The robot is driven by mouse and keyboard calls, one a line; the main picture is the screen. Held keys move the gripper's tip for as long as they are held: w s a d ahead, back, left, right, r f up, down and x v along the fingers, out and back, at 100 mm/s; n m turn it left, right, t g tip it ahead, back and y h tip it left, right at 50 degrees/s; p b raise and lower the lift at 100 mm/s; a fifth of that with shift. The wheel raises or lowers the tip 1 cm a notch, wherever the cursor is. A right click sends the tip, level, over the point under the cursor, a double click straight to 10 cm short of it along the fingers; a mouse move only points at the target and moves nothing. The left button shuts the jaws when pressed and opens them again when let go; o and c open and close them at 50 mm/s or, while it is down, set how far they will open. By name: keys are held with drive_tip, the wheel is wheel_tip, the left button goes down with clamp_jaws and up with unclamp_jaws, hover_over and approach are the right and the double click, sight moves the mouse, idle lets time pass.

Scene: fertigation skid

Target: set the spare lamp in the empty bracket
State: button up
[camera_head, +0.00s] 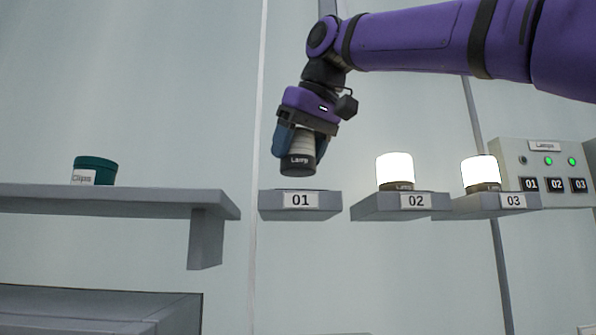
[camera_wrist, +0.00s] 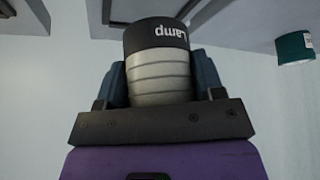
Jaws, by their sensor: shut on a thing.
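My gripper (camera_head: 303,142) is shut on the spare lamp (camera_head: 298,162), an unlit lamp with a pale ribbed body and a black base labelled "Lamp". The lamp hangs base down, slightly tilted, just above the bracket marked 01 (camera_head: 318,200), with a small gap showing. That bracket holds nothing. In the wrist view the lamp (camera_wrist: 160,72) sits between both blue fingers (camera_wrist: 160,85). Bracket 02 (camera_head: 370,210) holds a lit lamp (camera_head: 395,168), and bracket 03 (camera_head: 465,207) holds another lit lamp (camera_head: 480,172).
A grey shelf (camera_head: 120,198) at left carries a green tub labelled "Clips" (camera_head: 95,171), which also shows in the wrist view (camera_wrist: 293,48). A lamp panel (camera_head: 545,160) at right has two green lights on and the one above 01 dark.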

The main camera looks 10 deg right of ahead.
sight(297, 175)
drive_tip(key=shift+w+f, duration=0.15)
drive_tip(key=shift+w, duration=0.3)
drive_tip(key=shift+f, duration=1.65)
drive_tip(key=shift+f, duration=0.1)
drive_tip(key=o, duration=1)
drive_tip(key=v, duration=1.2)
